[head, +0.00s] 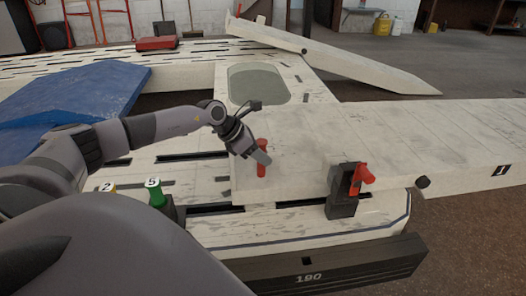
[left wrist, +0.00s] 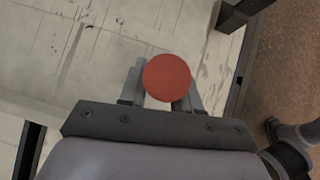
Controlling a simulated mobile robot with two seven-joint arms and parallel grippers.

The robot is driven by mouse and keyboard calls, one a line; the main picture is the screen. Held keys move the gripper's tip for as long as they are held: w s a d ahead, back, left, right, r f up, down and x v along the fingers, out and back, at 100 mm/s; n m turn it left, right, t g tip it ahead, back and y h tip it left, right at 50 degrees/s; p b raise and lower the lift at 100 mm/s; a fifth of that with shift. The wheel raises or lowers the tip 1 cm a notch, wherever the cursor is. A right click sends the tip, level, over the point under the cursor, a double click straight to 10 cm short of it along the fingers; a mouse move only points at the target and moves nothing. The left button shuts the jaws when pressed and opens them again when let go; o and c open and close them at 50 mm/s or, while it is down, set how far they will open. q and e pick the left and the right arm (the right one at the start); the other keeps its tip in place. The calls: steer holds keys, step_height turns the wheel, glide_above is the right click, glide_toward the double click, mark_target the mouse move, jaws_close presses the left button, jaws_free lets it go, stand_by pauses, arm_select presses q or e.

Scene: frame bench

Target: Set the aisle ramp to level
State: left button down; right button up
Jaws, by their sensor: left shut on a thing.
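A long pale ramp (head: 400,135) marked 1 runs from the bench to the right in the head view and looks about flat. I cannot tell if it is the aisle ramp. A red upright peg or handle (head: 261,171) stands at its near left corner. My left gripper (head: 259,155) reaches it from above left. In the left wrist view the round red top of the handle (left wrist: 166,78) sits between the fingers of the left gripper (left wrist: 160,93), which are shut on it. What lies under the handle is hidden. My right gripper is not in view.
A black block with a red lever (head: 343,190) stands at the ramp's near edge. A second pale ramp (head: 340,62) lies tilted at the back. A green post marked 5 (head: 155,193) and a blue slab (head: 75,95) are left. Open floor (head: 470,240) lies right.

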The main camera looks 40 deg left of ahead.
arm_select(q)
steer(key=shift+s+a+f, duration=0.15)
steer(key=shift+s+f, duration=0.05)
steer(key=shift+f, duration=0.3)
steer(key=c, duration=0.9)
jaws_free()
steer(key=shift+r, duration=0.15)
steer(key=shift+w, duration=0.1)
steer(key=shift+r, duration=0.25)
steer(key=p+v, duration=0.2)
steer(key=v, duration=0.4)
steer(key=shift+s+a+r, duration=0.2)
steer(key=shift+s, duration=0.15)
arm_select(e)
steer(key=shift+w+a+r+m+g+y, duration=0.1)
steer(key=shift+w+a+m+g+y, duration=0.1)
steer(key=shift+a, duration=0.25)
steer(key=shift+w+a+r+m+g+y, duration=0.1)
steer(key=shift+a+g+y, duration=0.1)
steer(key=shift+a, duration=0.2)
